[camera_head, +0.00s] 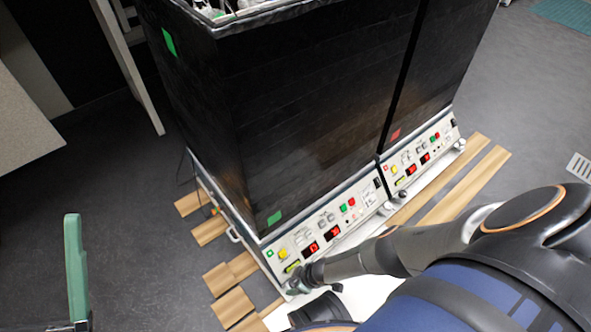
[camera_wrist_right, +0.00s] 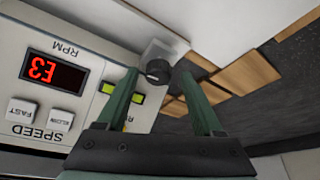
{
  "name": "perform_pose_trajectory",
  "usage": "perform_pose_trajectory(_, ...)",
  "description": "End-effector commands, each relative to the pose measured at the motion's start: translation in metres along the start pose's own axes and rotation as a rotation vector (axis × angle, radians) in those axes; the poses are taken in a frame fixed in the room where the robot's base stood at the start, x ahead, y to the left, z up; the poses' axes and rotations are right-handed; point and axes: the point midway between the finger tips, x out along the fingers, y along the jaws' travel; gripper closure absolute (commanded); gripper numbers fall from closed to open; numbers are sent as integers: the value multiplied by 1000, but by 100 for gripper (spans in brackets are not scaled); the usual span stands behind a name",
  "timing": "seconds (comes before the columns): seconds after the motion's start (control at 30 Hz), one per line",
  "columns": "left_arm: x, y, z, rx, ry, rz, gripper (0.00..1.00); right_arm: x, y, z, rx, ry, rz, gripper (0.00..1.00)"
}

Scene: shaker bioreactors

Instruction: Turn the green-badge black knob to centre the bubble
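The black knob (camera_wrist_right: 158,70) sits on a pale bracket at the panel's corner in the right wrist view. My right gripper (camera_wrist_right: 160,74) is open, with one green finger on each side of the knob and a visible gap to each. The bubble level (camera_wrist_right: 108,88) is a yellow-green window, partly covered by a finger; the bubble cannot be made out. In the head view the right gripper (camera_head: 296,283) is at the near corner of the shaker panel bearing a green badge (camera_head: 274,217). One green finger of my left gripper (camera_head: 76,268) shows at lower left, away from the shaker.
The green-badge shaker's panel (camera_head: 318,238) has red displays and buttons. A second shaker with a red badge (camera_head: 395,134) stands to its right, with its own black knob (camera_head: 402,195). Wooden boards (camera_head: 232,306) lie on the grey floor around the bases.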

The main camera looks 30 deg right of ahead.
Motion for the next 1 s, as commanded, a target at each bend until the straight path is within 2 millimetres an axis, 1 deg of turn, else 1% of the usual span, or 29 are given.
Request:
perform_pose_trajectory(0.23,0,0,0,0,0,0,0,-1,2,0,0,0,3,31)
perform_pose_trajectory(0.37,5,-3,-6,-3,0,-2,0,-8,2,-1,1,-1,3,31)
perform_pose_trajectory(0.47,13,-8,-14,-12,4,-6,0,-20,2,-2,1,-1,3,31)
perform_pose_trajectory(0.77,41,-31,-50,-34,35,-26,0,-65,1,-2,3,-2,2,31)
perform_pose_trajectory(1.0,62,-43,-76,-6,54,-19,0,-99,1,-2,1,-1,1,31)
